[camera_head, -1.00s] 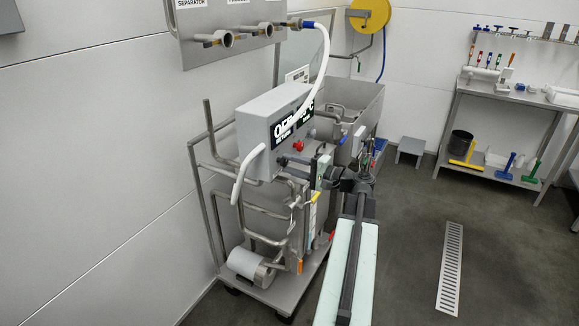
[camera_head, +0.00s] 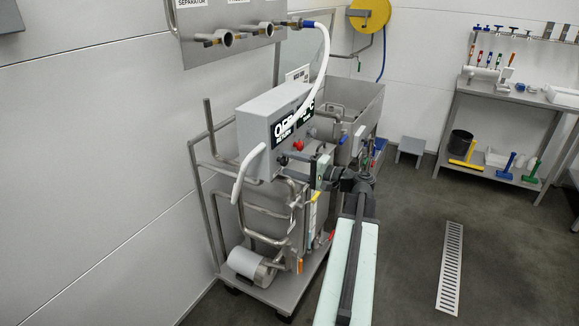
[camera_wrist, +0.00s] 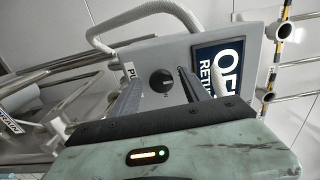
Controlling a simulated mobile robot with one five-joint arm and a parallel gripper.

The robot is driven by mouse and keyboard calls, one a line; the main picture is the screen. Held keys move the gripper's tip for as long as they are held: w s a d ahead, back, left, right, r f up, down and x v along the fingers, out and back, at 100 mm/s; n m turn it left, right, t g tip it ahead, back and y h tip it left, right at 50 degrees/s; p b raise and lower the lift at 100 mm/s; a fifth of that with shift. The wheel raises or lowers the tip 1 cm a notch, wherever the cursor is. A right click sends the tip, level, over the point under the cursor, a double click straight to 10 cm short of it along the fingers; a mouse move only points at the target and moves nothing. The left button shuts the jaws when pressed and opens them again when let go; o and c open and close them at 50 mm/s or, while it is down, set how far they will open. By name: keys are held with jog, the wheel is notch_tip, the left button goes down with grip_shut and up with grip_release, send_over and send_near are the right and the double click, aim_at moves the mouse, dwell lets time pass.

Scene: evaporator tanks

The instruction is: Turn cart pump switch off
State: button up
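The cart's grey control box (camera_head: 250,128) has a dark "OFF" label plate and a red button (camera_head: 298,146) on its face. In the wrist view the box face (camera_wrist: 178,50) carries a round black switch knob (camera_wrist: 161,81) with a small light mark, beside a partly hidden label starting "PU". My gripper (camera_wrist: 160,74) is open, its two dark fingers on either side of the knob in that view. I cannot tell whether they touch it. In the head view my gripper (camera_head: 296,160) is at the lower front of the box, and the knob is hard to make out.
A white hose (camera_head: 322,65) runs from the wall panel (camera_head: 230,55) to the box. Bent pipes and a pump motor (camera_head: 252,262) sit on the cart below. A steel sink (camera_head: 355,105) stands behind. The floor to the right is clear around a drain grate (camera_head: 451,265).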

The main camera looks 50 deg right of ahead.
jog(key=shift+s, duration=0.1)
jog(key=v, duration=0.7)
jog(key=shift+s, duration=0.35)
jog(key=shift+d, duration=0.1)
jog(key=w+a+f+n+g+y+p, duration=0.1)
jog(key=w+a+f+n+g, duration=0.2)
jog(key=a, duration=0.4)
jog(key=w+a+f+n+g+y+p, duration=0.1)
jog(key=w+a+f+g+p, duration=0.1)
jog(key=w+a, duration=0.45)
jog(key=w+a+f+n+g+y+p, duration=0.1)
jog(key=w+a+f+g, duration=0.2)
jog(key=a, duration=0.5)
jog(key=a+f+n+g+h+p, duration=0.2)
jog(key=a+n+g+h+p, duration=0.1)
jog(key=a, duration=1)
jog(key=s+a+f+n+g+h+p, duration=0.1)
jog(key=a+f+n+g+h+p, duration=0.2)
jog(key=a, duration=1.1)
jog(key=n+g+h, duration=0.1)
jog(key=n+g, duration=0.2)
jog(key=n, duration=0.1)
jog(key=shift+a, duration=0.3)
